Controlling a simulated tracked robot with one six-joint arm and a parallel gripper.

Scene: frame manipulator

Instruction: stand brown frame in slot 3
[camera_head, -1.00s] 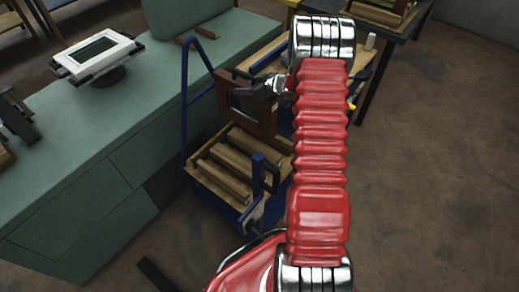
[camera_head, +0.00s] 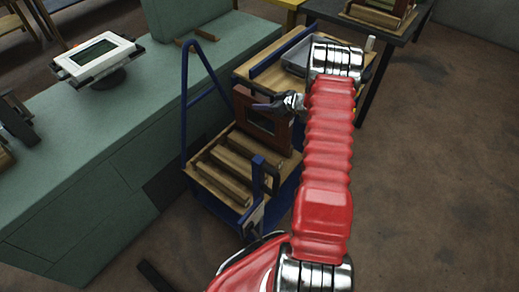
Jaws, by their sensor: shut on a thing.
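The brown frame (camera_head: 268,141) is held upright at the back of the lower rack, partly in front of the cart's upper shelf. My gripper (camera_head: 262,106) is shut on its upper part. The rack is a wooden tray (camera_head: 196,178) with several parallel wooden bars (camera_head: 224,176) and gaps between them, on a blue-framed cart (camera_head: 184,105). The frame's lower edge is close to the rearmost part of the rack; I cannot tell whether it touches. No slot number is readable.
A green counter (camera_head: 80,178) with a white screen device (camera_head: 97,60) stands to the left. The cart's wooden upper shelf (camera_head: 246,68) bears a grey tray (camera_head: 294,60). A dark table (camera_head: 380,30) stands behind. The floor (camera_head: 430,180) at right is clear.

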